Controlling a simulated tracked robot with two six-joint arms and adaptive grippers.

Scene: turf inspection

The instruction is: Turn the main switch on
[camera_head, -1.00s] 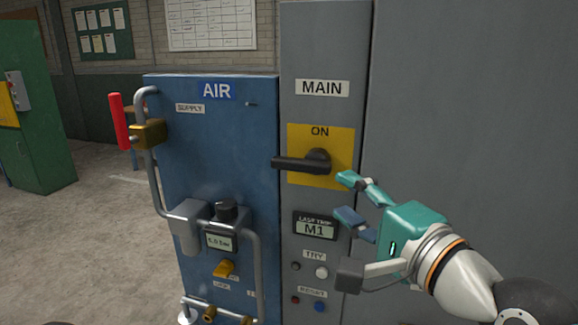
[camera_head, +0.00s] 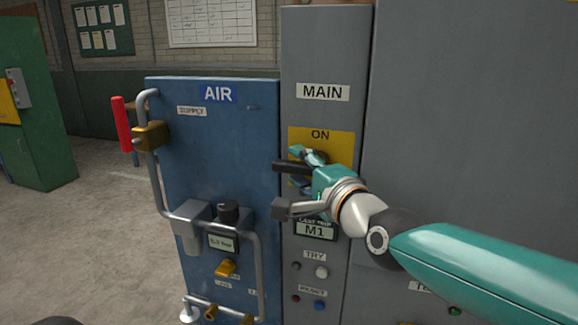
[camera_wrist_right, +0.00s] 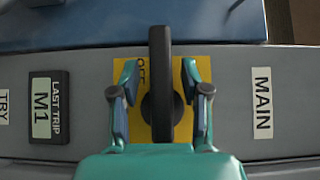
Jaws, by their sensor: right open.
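The main switch is a black handle (camera_head: 286,167) on a yellow plate (camera_head: 343,140) on the grey column, below a MAIN label (camera_head: 323,92). The handle lies level and points left in the head view, with ON printed above it. In the right wrist view the handle (camera_wrist_right: 160,85) stands upright in the picture, and part of OFF shows beside it. My right gripper (camera_head: 298,170) is open, with a finger on each side of the handle and a gap on both sides in the wrist view (camera_wrist_right: 160,72). My left gripper is not in view.
A blue AIR cabinet (camera_head: 200,150) with pipes and a red lever (camera_head: 122,124) stands left of the column. Below the switch are a LAST TRIP display (camera_head: 316,231) and TRY and RESET buttons. A green cabinet (camera_head: 38,150) stands far left, with open floor between.

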